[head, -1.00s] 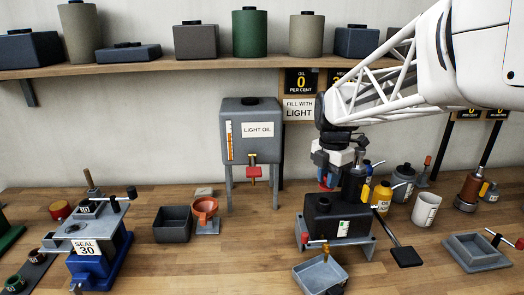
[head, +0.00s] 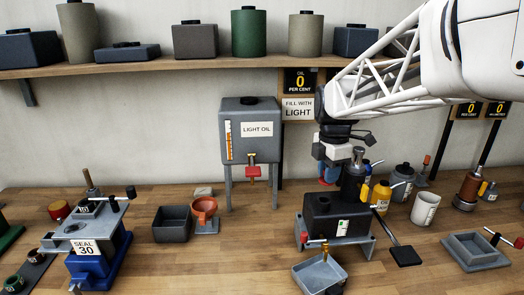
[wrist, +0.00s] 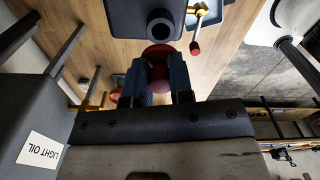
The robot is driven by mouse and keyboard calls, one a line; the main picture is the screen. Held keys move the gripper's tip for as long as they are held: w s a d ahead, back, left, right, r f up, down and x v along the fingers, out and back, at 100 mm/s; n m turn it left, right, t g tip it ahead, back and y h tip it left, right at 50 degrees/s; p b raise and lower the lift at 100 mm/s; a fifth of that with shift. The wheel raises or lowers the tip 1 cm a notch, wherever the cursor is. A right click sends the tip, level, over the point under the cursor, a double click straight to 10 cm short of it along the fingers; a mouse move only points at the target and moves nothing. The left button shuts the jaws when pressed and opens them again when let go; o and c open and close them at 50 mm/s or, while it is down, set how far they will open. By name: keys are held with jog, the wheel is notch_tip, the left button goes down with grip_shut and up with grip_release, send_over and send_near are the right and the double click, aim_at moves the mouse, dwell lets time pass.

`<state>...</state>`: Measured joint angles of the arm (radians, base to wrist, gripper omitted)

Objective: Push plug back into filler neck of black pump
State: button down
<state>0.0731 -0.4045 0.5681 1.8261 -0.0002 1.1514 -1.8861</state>
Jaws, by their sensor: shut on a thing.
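The black pump (head: 345,226) stands on a grey stand on the bench, with a dark upright cylinder (head: 352,188) on it. In the wrist view, a dark round neck with an open hole (wrist: 160,26) shows on the pump, just beyond my fingertips. My gripper (head: 327,178) is behind and above the pump's left part in the head view. In the wrist view, its blue fingers (wrist: 160,75) are shut on a red round piece, seemingly the plug (wrist: 157,52). The plug looks apart from the neck and close to it. Its lower end is hidden.
A grey tray (head: 322,272) stands in front of the pump, near a red-ended tap (head: 312,243). A yellow oil can (head: 381,197) and a white mug (head: 425,210) stand to the right. The light oil tank (head: 250,132) and an orange funnel (head: 204,209) are to the left.

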jog(key=shift+r+m, duration=0.7)
jog(key=shift+m, duration=0.7)
jog(key=shift+f, duration=0.15)
jog(key=shift+f, duration=3.05)
jog(key=shift+f, duration=0.2)
jog(key=shift+c, duration=2.2)
grip_release()
jog(key=shift+r, duration=0.2)
